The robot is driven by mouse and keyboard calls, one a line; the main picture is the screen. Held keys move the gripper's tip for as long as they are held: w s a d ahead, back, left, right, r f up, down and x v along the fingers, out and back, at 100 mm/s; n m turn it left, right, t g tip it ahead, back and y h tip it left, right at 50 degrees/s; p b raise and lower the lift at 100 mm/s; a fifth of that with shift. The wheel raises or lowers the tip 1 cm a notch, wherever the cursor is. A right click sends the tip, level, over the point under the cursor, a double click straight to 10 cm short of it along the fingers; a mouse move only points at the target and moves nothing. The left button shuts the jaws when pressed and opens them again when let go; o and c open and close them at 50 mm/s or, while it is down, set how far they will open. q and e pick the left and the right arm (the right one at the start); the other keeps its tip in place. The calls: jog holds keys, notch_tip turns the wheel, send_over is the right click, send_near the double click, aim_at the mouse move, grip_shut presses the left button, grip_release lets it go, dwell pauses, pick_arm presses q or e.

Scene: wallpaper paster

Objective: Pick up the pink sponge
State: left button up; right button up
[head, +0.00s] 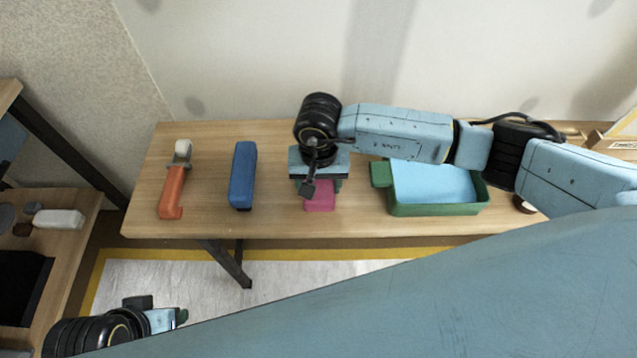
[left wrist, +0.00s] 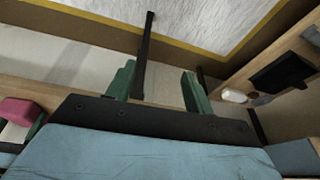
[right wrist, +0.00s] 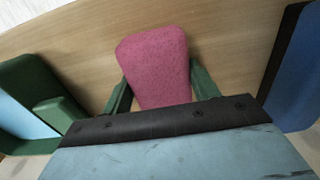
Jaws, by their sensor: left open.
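The pink sponge (head: 320,196) lies on the wooden table, partly hidden under my right gripper (head: 316,183) in the head view. In the right wrist view the sponge (right wrist: 156,65) is between the two green fingers of my right gripper (right wrist: 162,85). The fingers are wide apart, one along each side; I cannot tell whether they touch it. My left gripper (head: 180,316) is low at the front left, away from the table top. In the left wrist view its fingers (left wrist: 160,88) are apart with nothing between them.
An orange tape dispenser (head: 171,190) and a blue block (head: 243,175) are left of the sponge. A green tray (head: 440,209) with light blue inside is right of it. A side table (head: 70,240) at the left holds a white object (head: 60,218).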

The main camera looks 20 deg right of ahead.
aim_at(318, 182)
jog(key=c, duration=0.3)
jog(key=shift+r, duration=0.15)
jog(key=shift+c, duration=0.2)
jog(key=shift+r, duration=0.25)
notch_tip(318, 182, up, 8)
jog(key=p, duration=0.2)
jog(key=shift+f+p, duration=0.1)
jog(key=shift+p, duration=0.25)
pick_arm(q)
notch_tip(318, 182, down, 8)
jog(key=a, duration=0.2)
jog(key=shift+w+a+r+y, duration=0.2)
jog(key=shift+w+y, duration=0.1)
jog(key=shift+w, duration=0.05)
pick_arm(e)
jog(key=shift+r, duration=0.75)
jog(key=o, duration=0.4)
jog(key=c, duration=0.4)
